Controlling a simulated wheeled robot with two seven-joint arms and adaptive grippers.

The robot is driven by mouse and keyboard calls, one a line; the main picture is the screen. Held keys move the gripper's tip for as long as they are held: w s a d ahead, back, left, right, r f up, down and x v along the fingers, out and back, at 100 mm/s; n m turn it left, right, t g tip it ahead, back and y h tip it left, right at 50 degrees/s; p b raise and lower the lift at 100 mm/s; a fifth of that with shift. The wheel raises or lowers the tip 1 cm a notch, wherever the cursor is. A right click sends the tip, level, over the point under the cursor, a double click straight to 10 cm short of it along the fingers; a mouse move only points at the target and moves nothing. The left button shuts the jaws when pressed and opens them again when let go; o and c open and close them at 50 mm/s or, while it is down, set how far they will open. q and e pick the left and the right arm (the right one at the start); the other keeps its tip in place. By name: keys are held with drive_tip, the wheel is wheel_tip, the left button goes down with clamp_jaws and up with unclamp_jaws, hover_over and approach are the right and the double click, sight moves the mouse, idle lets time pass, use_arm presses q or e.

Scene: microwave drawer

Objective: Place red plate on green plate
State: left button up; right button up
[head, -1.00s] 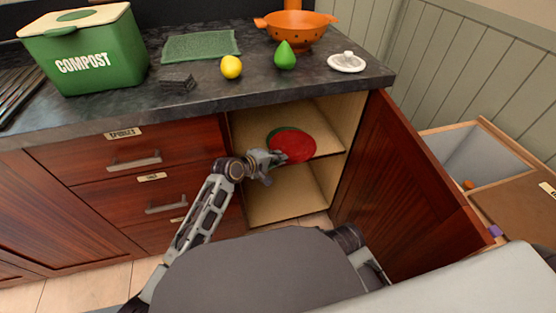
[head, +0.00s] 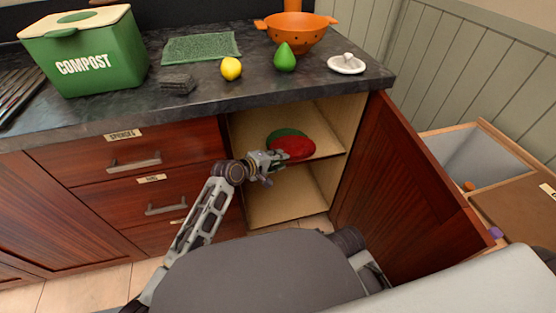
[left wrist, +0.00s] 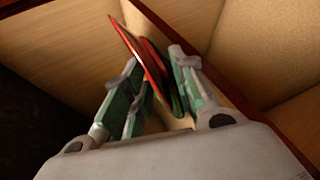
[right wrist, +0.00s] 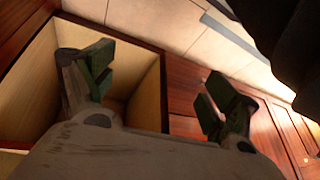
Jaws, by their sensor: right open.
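The red plate (head: 291,150) leans in the open cabinet, in front of the green plate (head: 287,133), whose upper edge shows above it. In the left wrist view the red plate (left wrist: 138,50) stands nearly edge-on, with the green plate (left wrist: 177,103) close beside it. My left gripper (head: 276,160) is at the plates; in its wrist view the fingers (left wrist: 158,75) are apart, with plate edges in the space between them. Whether a finger touches a plate is unclear. My right gripper (right wrist: 155,95) is open and empty; its fingers are not clear in the head view.
The cabinet shelf (head: 325,143) has a bare part at the right. The open cabinet door (head: 415,190) stands to the right. An open drawer (head: 475,155) is beyond it. The countertop (head: 215,93) holds a compost bin, a lemon, a green pear, a white lid and an orange colander.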

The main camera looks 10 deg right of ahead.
use_arm(q)
drive_tip(key=shift+a, duration=0.1)
drive_tip(key=p+v, duration=0.4)
drive_tip(key=v, duration=0.8)
use_arm(e)
drive_tip(key=shift+s+d+r+g+h, duration=0.25)
drive_tip(key=shift+d+r+g, duration=0.05)
drive_tip(key=shift+d+r, duration=0.25)
drive_tip(key=shift+s+d+r+g+h, duration=0.2)
drive_tip(key=shift+d+r+g+h, duration=0.1)
drive_tip(key=shift+d+r, duration=0.15)
use_arm(q)
drive_tip(key=shift+s+f, duration=0.1)
drive_tip(key=s+a+f+m+g+y, duration=0.1)
drive_tip(key=s+a+f+m+y, duration=0.3)
drive_tip(key=s+a+f, duration=0.3)
drive_tip(key=s+a+f+m+g+y, duration=0.2)
drive_tip(key=s+a+f+m+y, duration=0.3)
drive_tip(key=s+a, duration=0.9)
wheel_tip(320, 180, down, 2)
drive_tip(key=s, duration=0.2)
drive_tip(key=shift+s+a+g, duration=0.3)
drive_tip(key=shift+s+a, duration=0.05)
drive_tip(key=shift+a, duration=0.05)
